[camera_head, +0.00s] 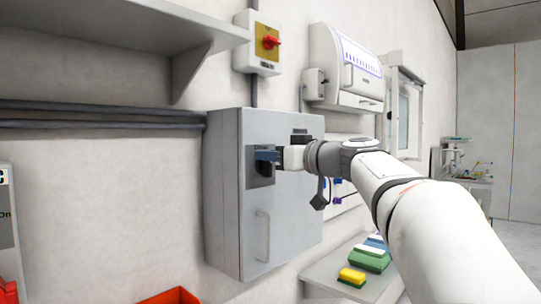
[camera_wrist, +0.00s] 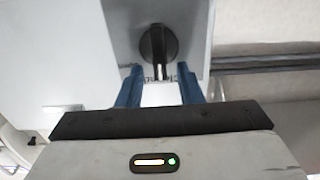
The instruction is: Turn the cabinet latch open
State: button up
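The grey cabinet (camera_head: 285,215) hangs on the wall, its door closed. In the wrist view the cabinet latch (camera_wrist: 157,43) is a black round knob with a bar pointing down the picture, on a grey plate. My gripper (camera_wrist: 159,78) is open, its two blue fingers apart on either side of the bar's end, with visible gaps and no clear contact. In the head view my gripper (camera_head: 264,156) reaches the cabinet front from the right, and its blue fingers hide most of the latch in front of the dark plate.
A light door handle (camera_head: 262,235) sits below the latch. A red-and-yellow switch (camera_head: 267,42) is above the cabinet, and a white wall box (camera_head: 345,68) is to the right. A shelf with a yellow-green sponge (camera_head: 352,277) lies below my arm. A red bin (camera_head: 172,296) is at lower left.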

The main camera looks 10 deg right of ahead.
jog(key=shift+c, duration=0.3)
jog(key=shift+f, duration=0.1)
grip_shut()
jog(key=shift+s, duration=0.1)
jog(key=shift+f+m, duration=0.15)
jog(key=shift+m, duration=0.15)
jog(key=shift+w+d+f+m+b, duration=0.25)
jog(key=shift+d+f+m, duration=0.15)
jog(key=shift+m, duration=2.5)
jog(key=shift+w+d+f+m+b, duration=0.25)
jog(key=shift+f+m, duration=0.1)
jog(key=shift+m, duration=2.55)
jog(key=shift+w+d+f+m+b, duration=0.25)
jog(key=shift+d+f+m, duration=0.15)
jog(key=shift+m, duration=2.5)
